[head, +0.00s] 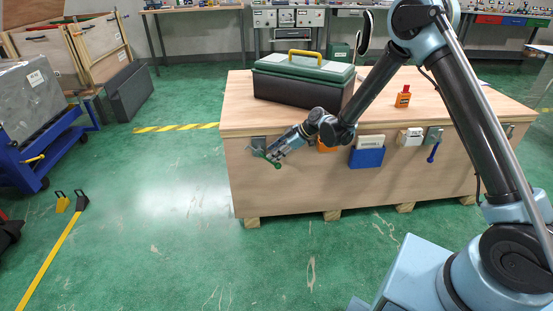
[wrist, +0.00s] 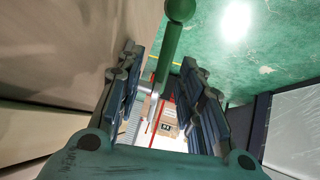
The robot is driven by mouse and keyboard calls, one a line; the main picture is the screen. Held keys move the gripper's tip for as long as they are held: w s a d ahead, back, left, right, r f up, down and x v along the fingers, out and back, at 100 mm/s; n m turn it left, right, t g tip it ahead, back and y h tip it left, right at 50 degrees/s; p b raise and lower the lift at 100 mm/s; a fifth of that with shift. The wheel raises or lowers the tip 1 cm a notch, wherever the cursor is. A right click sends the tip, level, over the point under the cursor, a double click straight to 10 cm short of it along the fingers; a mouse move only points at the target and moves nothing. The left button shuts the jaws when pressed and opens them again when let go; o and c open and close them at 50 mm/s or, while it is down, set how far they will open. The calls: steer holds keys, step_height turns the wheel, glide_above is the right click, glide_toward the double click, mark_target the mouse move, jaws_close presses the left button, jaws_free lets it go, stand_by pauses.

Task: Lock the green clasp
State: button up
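The green clasp (head: 276,164) is on the front face of the wooden crate (head: 300,190), near its left end, beside a grey metal plate (head: 258,144). In the wrist view its green handle (wrist: 168,50) with a round knob runs between the far ends of my fingers. My gripper (head: 270,156) is at the clasp. In the wrist view my gripper (wrist: 160,75) is open, its two dark fingers apart on either side of the handle. I cannot tell whether a finger touches it. The clasp's base is partly hidden.
A green-lidded toolbox (head: 304,78) and an orange bottle (head: 403,97) stand on the crate.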

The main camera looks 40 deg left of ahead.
steer(key=shift+r, duration=3)
steer(key=shift+c, duration=0.6)
